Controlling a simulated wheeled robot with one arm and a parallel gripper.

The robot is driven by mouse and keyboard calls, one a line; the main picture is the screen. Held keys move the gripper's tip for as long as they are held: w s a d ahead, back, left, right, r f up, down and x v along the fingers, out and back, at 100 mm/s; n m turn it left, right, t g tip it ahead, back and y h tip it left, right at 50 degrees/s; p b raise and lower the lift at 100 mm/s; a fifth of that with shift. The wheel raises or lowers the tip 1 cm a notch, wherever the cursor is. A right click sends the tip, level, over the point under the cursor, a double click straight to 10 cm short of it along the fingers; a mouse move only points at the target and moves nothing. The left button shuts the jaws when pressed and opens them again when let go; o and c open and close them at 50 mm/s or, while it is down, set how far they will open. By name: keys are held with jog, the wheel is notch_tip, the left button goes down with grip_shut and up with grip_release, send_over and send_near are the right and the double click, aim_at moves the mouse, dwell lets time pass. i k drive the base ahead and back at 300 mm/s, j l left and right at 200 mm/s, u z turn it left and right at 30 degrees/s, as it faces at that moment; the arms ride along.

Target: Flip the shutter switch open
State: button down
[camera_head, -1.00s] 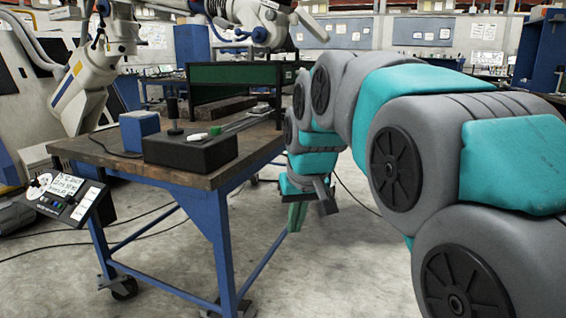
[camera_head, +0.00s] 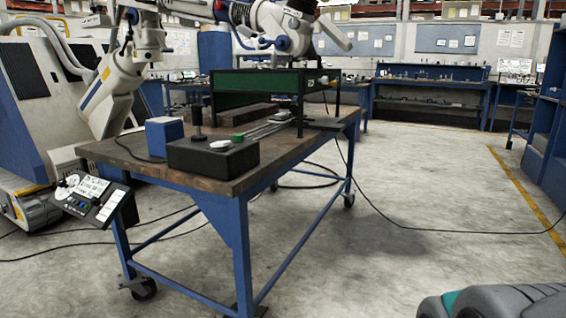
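I cannot tell which part is the shutter switch. A black control box (camera_head: 212,157) sits on the near end of the worktable. It carries an upright black stick (camera_head: 197,122), a white round piece (camera_head: 220,144) and a small green piece (camera_head: 238,137). A tilted control panel (camera_head: 91,198) with a dial, labels and small switches hangs at the table's front left corner. Its switch positions are too small to read. My gripper is out of view. Only a piece of my grey and teal arm shows at the bottom right, well apart from the table.
The wooden worktable (camera_head: 232,186) stands on blue legs with castors. A blue box (camera_head: 164,134) and a green-sided frame (camera_head: 250,88) are on it. A white robot arm (camera_head: 108,88) stands behind at left. Cables lie on the floor.

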aim_at(221, 144)
jog(key=j+u, duration=0.15)
jog(key=u, duration=0.2)
jog(key=j+u, duration=0.2)
jog(key=u, duration=0.2)
